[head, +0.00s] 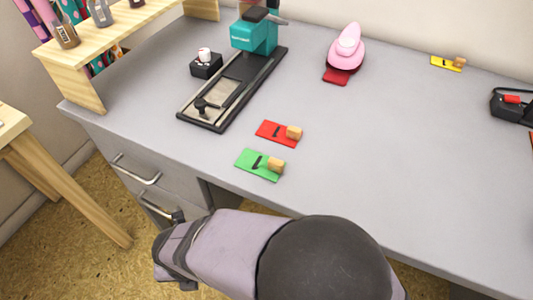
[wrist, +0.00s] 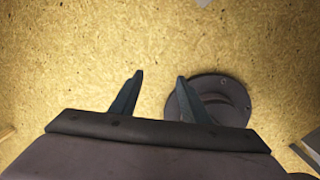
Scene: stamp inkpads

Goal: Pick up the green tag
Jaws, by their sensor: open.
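The green tag (head: 254,162) lies flat near the front edge of the grey desk in the head view. It has a black mark and a small wooden block (head: 276,165) at its right end. My gripper is open and empty in the wrist view (wrist: 155,98), with its two fingers apart over the tan floor. In the head view my arm is low in front of the desk, and the gripper's end there is around the lower left, short of the tag. The green tag does not show in the wrist view.
A red tag (head: 272,131) with a wooden block lies just behind the green one. A yellow tag (head: 442,62) lies at the far right. A teal press (head: 255,38) on a black base stands behind. A pink object (head: 346,48) is at the back. The right middle of the desk (head: 400,160) is clear.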

